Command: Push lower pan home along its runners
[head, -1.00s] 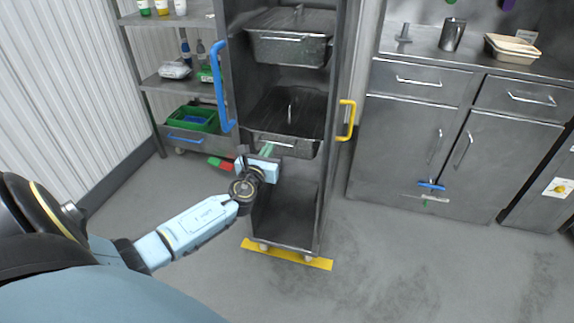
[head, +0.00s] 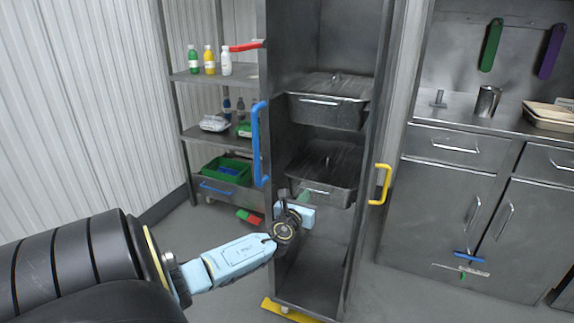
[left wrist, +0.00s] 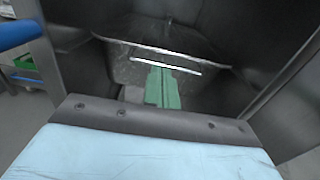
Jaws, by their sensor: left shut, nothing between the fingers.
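The lower pan (head: 340,192) is a dark metal pan with a handle on its front, inside a tall open metal cabinet (head: 264,72). It is below an upper pan (head: 330,112). My left gripper (head: 304,199) is in front of the lower pan, low on its left side. In the left wrist view its green fingers (left wrist: 162,88) are closed together, empty, and point at the front of the pan (left wrist: 130,70) just below the handle bar. I cannot tell whether the fingertips touch the pan. My right gripper is not in view.
A blue handle (head: 257,145) is on the cabinet's left edge and a yellow handle (head: 386,185) on its right. A shelf rack (head: 190,135) with bottles and a green crate (head: 225,166) stands at left. A counter with drawers (head: 440,148) stands at right. The cabinet's bottom is empty.

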